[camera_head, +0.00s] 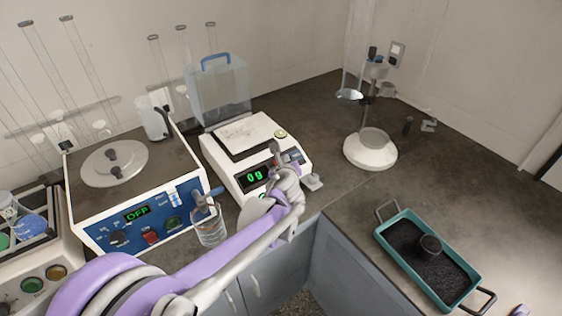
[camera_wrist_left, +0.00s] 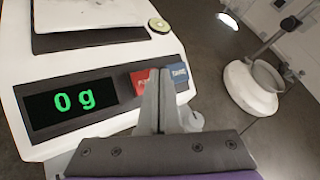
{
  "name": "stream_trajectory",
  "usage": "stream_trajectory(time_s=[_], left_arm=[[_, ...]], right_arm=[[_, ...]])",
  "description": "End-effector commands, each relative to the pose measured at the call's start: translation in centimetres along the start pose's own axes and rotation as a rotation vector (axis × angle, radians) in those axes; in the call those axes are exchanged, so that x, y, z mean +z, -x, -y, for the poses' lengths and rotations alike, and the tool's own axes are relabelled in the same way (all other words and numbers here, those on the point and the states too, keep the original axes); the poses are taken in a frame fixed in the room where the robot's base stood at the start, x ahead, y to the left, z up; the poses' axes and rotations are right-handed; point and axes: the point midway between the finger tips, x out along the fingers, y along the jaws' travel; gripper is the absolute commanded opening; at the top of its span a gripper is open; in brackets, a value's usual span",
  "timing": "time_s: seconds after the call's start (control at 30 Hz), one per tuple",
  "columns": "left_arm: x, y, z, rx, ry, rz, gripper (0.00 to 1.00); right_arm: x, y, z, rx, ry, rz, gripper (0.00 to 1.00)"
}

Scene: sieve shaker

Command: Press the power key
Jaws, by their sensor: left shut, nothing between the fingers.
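The white balance (camera_head: 245,155) stands on the bench; its display (camera_wrist_left: 68,102) reads "0 g" in green. Right of the display in the left wrist view are a red key (camera_wrist_left: 138,78), partly hidden by my fingers, and a blue key (camera_wrist_left: 178,73) with white lettering. My left gripper (camera_head: 275,148) is shut and empty, fingertips over the balance's front panel. In the left wrist view the fingertips (camera_wrist_left: 160,74) appear between the two keys; whether they touch the panel I cannot tell.
Left of the balance is a blue-fronted device (camera_head: 140,215) reading "OFF", with a red button (camera_head: 150,237). A glass bottle (camera_head: 210,228) is near my left arm. A white-based stand (camera_head: 370,152) and a teal tray (camera_head: 398,222) are to the right.

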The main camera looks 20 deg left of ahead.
Motion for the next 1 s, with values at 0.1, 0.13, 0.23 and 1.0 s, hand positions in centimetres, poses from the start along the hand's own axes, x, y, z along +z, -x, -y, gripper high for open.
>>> stream_trajectory(time_s=[0.1,0.13,0.23,1.0], left_arm=[[0.8,0.9,0.8,-0.002,-0.001,0.000,0.00],[1.0,1.1,1.0,-0.003,-0.001,0.000,0.00],[1.5,1.9,1.5,-0.003,0.000,0.000,0.00],[2.8,3.7,2.8,-0.001,0.000,0.000,0.00]], right_arm=[[-0.6,0.9,0.0,0.000,0.000,-0.004,0.50],[-0.7,1.1,0.0,0.000,0.000,-0.004,0.50],[-1.1,1.7,0.0,0.000,0.000,-0.007,0.50],[-2.2,3.0,0.0,0.000,0.000,-0.014,0.50]])
